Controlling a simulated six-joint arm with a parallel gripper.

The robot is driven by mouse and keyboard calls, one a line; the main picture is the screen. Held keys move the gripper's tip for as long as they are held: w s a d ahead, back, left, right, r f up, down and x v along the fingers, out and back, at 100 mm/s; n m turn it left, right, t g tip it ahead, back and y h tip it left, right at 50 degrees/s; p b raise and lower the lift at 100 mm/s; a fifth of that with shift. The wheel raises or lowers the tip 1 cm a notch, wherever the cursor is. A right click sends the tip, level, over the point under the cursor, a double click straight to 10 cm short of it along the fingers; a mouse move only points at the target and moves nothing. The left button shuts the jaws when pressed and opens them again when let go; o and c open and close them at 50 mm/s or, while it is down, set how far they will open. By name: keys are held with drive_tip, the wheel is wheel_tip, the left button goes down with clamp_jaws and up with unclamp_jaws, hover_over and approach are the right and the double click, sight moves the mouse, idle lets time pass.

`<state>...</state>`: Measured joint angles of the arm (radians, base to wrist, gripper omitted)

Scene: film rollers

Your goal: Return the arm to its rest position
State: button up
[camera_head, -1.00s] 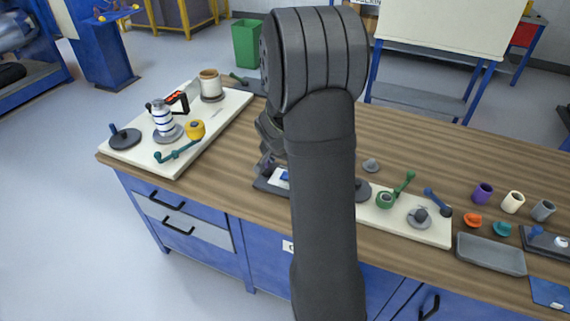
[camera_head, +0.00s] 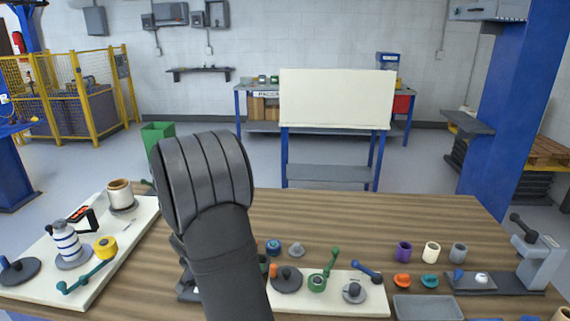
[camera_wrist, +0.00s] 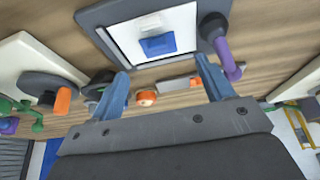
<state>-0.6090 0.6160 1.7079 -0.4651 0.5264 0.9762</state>
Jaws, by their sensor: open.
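My gripper (camera_wrist: 165,84) shows in the wrist view with its two blue-grey fingers spread wide and nothing held between them. Beyond the fingers is a dark grey frame (camera_wrist: 98,17) around a white panel with a blue block (camera_wrist: 158,45). A purple handle (camera_wrist: 223,52) stands at the frame's right side. A small orange-topped part (camera_wrist: 146,98) shows between the fingers on the wooden bench. In the head view my dark arm rises at the lower left of centre and hides the bench behind it; the fingers cannot be made out there.
On the wooden bench (camera_head: 400,218), a left white board (camera_head: 100,282) bears a striped bottle (camera_head: 66,240), a yellow roll (camera_head: 105,247) and a cream roll (camera_head: 121,195). A front board (camera_head: 372,303) bears cranks and discs. Coloured cups and a grey tray (camera_head: 428,308) are at right.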

drive_tip(key=shift+f, duration=1.3)
drive_tip(key=shift+r, duration=0.1)
wheel_tip(320, 180, up, 4)
drive_tip(key=shift+r, duration=0.25)
wheel_tip(320, 180, down, 6)
drive_tip(key=shift+f, duration=0.15)
wheel_tip(320, 180, up, 8)
drive_tip(key=r, duration=0.1)
drive_tip(key=w+a, duration=0.1)
drive_tip(key=w, duration=0.7)
drive_tip(key=shift+a+r, duration=0.35)
